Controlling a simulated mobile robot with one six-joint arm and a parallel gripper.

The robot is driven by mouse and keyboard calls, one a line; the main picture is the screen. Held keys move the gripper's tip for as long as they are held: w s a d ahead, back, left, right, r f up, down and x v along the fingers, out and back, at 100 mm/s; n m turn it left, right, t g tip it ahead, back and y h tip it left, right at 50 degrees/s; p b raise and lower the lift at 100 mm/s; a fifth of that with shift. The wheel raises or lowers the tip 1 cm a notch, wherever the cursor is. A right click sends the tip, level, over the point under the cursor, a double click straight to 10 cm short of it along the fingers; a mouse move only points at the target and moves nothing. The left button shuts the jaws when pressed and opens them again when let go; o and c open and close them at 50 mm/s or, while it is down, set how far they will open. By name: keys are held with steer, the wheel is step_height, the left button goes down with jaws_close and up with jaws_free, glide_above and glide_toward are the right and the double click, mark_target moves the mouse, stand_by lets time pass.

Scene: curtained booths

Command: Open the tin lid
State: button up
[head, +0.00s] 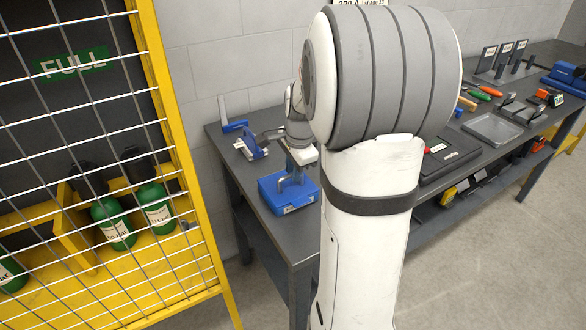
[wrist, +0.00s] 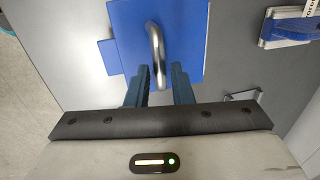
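The blue tin (head: 287,200) stands near the left end of the grey workbench, and its lid seems closed. A bent metal handle (wrist: 154,38) rises from the blue lid (wrist: 189,30) in the wrist view. My gripper (wrist: 160,77) is open, with one dark finger on each side of the handle's near end. Gaps show between the fingers and the handle, so it holds nothing. In the head view my arm hides part of the bench, and the fingers are too small to make out clearly.
A blue and grey clamp-like tool (head: 250,148) lies just behind the tin. A yellow mesh cage (head: 178,130) with green gas bottles stands at the left. A black case (head: 452,158), a metal tray (head: 493,128) and hand tools lie farther right.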

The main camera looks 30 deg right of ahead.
jaws_close()
steer(key=shift+r, duration=0.1)
